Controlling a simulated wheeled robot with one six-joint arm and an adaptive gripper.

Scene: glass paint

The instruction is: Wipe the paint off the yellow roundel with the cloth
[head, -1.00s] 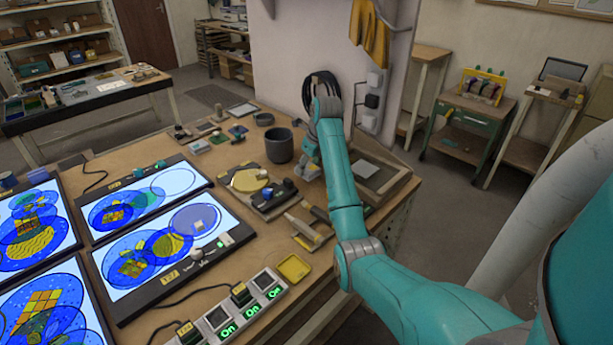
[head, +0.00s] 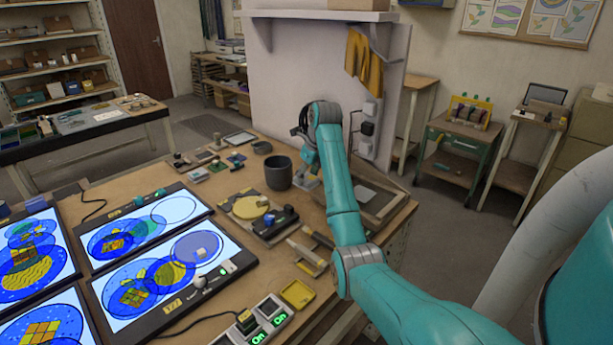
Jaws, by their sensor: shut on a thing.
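The yellow roundel (head: 250,207) lies on a dark holder on the bench, left of my arm. It looks mostly plain yellow; paint on it is too small to make out. My gripper (head: 308,182) is at the end of the teal arm, to the right of and beyond the roundel, beside the dark cup. It is shut on a small pale thing, most likely the cloth, mostly hidden by the wrist and jaws. It looks apart from the roundel.
A dark grey cup (head: 278,173) stands behind the roundel. Small blocks sit beside the roundel. A yellow tray (head: 297,294) and flat tools lie nearer. Lit panels (head: 166,272) with coloured glass circles fill the left. Switch boxes glow in front. A yellow cloth hangs on the wall.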

